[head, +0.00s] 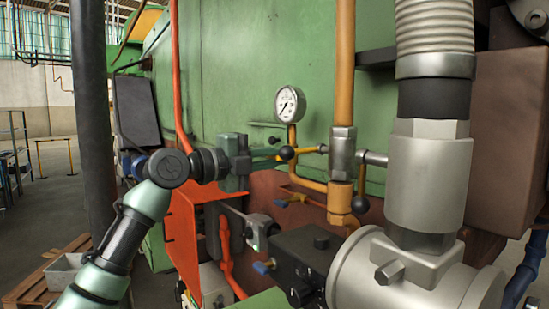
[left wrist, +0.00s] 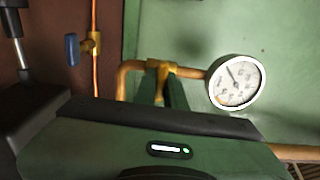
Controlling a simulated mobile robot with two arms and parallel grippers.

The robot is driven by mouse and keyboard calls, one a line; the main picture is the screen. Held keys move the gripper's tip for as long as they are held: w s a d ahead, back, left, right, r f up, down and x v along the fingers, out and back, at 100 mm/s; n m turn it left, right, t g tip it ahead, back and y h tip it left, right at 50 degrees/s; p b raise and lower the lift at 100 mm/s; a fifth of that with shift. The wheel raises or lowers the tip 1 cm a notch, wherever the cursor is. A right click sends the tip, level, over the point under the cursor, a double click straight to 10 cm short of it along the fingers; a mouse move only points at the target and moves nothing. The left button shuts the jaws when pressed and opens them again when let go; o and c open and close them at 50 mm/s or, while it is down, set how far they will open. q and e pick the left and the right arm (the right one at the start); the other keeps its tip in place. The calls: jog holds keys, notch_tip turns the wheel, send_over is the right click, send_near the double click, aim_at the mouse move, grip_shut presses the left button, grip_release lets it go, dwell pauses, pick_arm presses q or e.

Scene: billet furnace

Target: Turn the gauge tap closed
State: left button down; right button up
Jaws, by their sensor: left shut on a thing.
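The round white gauge (head: 290,104) sits on a brass pipe against the green machine wall. It also shows in the left wrist view (left wrist: 237,82). My left gripper (head: 276,154) reaches in from the left, just below the gauge. In the left wrist view its green fingers (left wrist: 166,92) are shut at the brass gauge tap (left wrist: 158,67) on the pipe beside the gauge. My right gripper is not in view.
A second tap with a blue handle (left wrist: 72,50) is left of the gripper in the wrist view. A thick orange pipe (head: 344,80) and a large grey fitting (head: 428,180) stand to the right.

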pick_arm(q)
jog(key=c, duration=1.6)
grip_release()
jog(key=shift+c, duration=0.2)
jog(key=shift+o, duration=0.8)
jog(key=shift+w+d, duration=0.1)
jog(key=shift+d, duration=0.05)
jog(key=b+v, duration=0.3)
jog(key=v, duration=0.4)
jog(key=shift+s+a, duration=0.25)
jog(key=shift+a, duration=0.05)
